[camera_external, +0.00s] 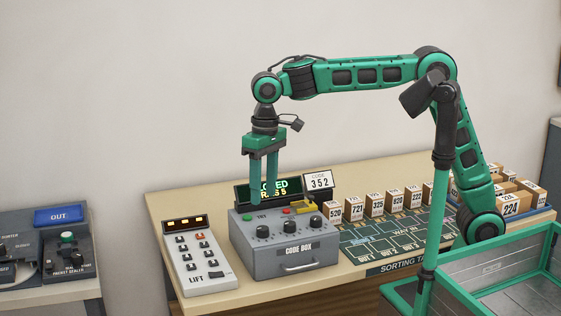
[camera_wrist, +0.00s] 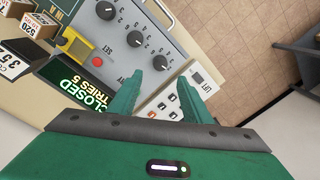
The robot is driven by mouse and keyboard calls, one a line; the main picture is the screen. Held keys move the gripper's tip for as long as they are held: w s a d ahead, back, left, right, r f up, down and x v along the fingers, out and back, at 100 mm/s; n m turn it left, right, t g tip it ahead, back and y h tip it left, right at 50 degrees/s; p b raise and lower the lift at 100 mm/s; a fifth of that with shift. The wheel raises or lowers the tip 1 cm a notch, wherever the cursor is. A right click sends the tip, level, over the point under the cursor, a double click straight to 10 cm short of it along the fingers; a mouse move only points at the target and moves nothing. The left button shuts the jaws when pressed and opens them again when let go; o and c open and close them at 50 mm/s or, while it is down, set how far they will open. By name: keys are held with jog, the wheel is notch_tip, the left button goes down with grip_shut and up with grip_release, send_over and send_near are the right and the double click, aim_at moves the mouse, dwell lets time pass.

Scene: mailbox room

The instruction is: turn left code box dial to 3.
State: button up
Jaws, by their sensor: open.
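The grey code box (camera_external: 285,256) stands on the table with a row of three dark dials on its sloped face. The left dial (camera_external: 262,231) is nearest my gripper; the middle dial (camera_external: 290,229) and right dial (camera_external: 316,222) sit to its right. My gripper (camera_external: 263,192) points down, open and empty, above the box's left side. The dial settings are too small to read. The display (camera_wrist: 88,95) reads CLOSED, TRIES 5.
A card (camera_external: 318,181) behind the box reads CODE 352. A lift panel (camera_external: 195,260) with several buttons lies left of the box. Numbered parcels (camera_external: 375,205) stand on the sorting table to the right. A yellow lever (camera_external: 306,208) sits on the box top.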

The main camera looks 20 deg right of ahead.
aim_at(263, 227)
jog(key=f, duration=0.9)
jog(key=shift+s+a+f, duration=0.2)
jog(key=shift+f, duration=0.05)
jog(key=shift+c, duration=0.5)
jog(key=c, duration=0.9)
